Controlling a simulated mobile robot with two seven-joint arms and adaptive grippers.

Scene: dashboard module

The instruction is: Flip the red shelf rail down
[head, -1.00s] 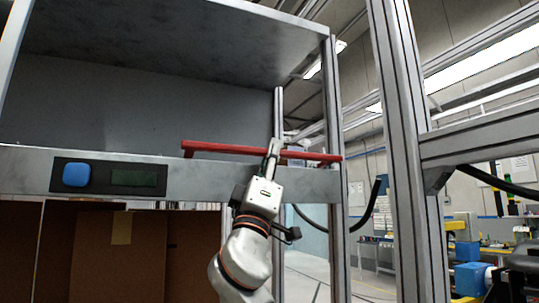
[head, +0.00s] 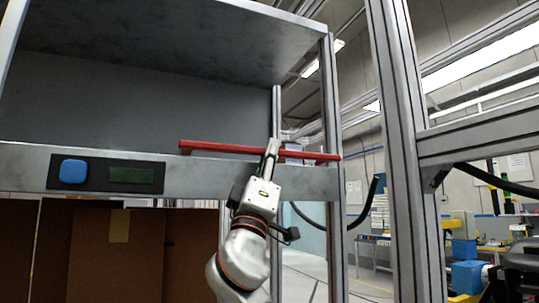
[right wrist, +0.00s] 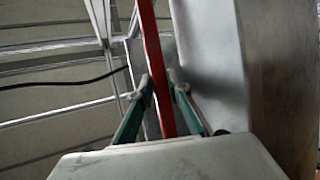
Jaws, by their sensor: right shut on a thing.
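The red shelf rail (head: 222,148) runs along the front edge of the grey metal shelf (head: 205,175), raised above its front beam. My right gripper (head: 272,147) reaches up from below and is shut on the rail, right of its middle. In the right wrist view the red rail (right wrist: 154,65) passes between the two fingers of the right gripper (right wrist: 161,88). My left gripper is not in view.
A blue button (head: 74,171) and a dark display (head: 131,175) sit on the beam at left. Brown cardboard boxes (head: 130,255) stand below the shelf. A metal frame post (head: 405,150) rises to the right.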

